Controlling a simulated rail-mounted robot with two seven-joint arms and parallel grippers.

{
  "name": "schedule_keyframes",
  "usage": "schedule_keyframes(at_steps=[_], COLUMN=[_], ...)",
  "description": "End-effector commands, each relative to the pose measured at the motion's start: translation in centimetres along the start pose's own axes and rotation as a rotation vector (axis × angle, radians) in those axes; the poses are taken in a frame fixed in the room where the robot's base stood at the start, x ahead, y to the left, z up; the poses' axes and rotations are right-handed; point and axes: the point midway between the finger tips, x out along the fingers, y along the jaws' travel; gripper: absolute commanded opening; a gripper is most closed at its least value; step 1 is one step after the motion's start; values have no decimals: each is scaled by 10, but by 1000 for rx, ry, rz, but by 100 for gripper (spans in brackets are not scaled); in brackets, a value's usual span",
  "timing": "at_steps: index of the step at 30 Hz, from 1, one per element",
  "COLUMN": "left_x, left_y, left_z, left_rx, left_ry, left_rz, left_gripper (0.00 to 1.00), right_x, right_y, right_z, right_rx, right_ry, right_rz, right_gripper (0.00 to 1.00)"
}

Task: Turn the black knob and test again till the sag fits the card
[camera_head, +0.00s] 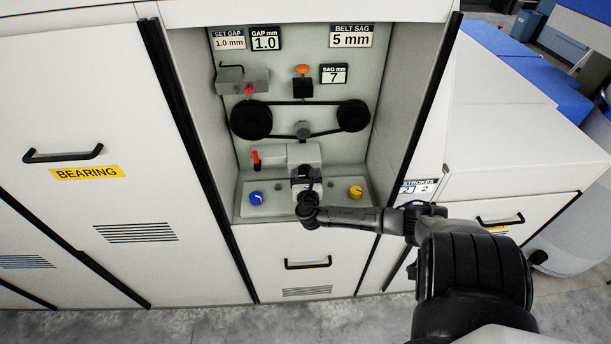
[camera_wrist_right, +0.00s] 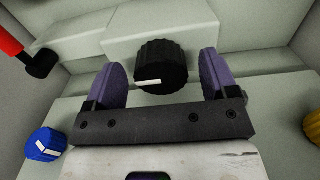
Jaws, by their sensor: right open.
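The black knob (camera_wrist_right: 162,66), ribbed with a white pointer line, sits between the two fingers of my right gripper (camera_wrist_right: 163,80) in the wrist view. The fingers are open, with a gap on each side of the knob. In the head view my right gripper (camera_head: 307,184) is at the lower middle of the recess and hides the knob. The belt sag card (camera_head: 351,37) reads 5 mm. The sag display (camera_head: 334,74) reads 7. An orange button (camera_head: 302,69) on a black block stands above the belt (camera_head: 300,102). My left gripper is out of view.
A blue knob (camera_head: 256,197) and a yellow knob (camera_head: 355,192) flank my right gripper. A red-handled lever (camera_head: 256,158) is at its upper left. The gap display (camera_head: 265,38) and set gap card (camera_head: 229,39) both read 1.0. Dark posts edge the recess.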

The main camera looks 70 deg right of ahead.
Motion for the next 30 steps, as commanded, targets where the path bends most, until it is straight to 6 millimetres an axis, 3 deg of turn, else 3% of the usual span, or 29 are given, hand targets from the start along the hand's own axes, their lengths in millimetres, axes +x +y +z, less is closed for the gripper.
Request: schedule_keyframes(at_steps=[10, 25, 30], left_x=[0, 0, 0], left_y=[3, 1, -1], left_z=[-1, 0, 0], left_rx=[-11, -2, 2], left_ry=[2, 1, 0], left_rz=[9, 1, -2], left_gripper=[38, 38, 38], right_x=[2, 2, 2], right_y=[0, 0, 0], right_z=[0, 0, 0], right_rx=[0, 0, 10], right_ry=[0, 0, 1], right_rz=[0, 0, 0], right_gripper=[79, 31, 30])
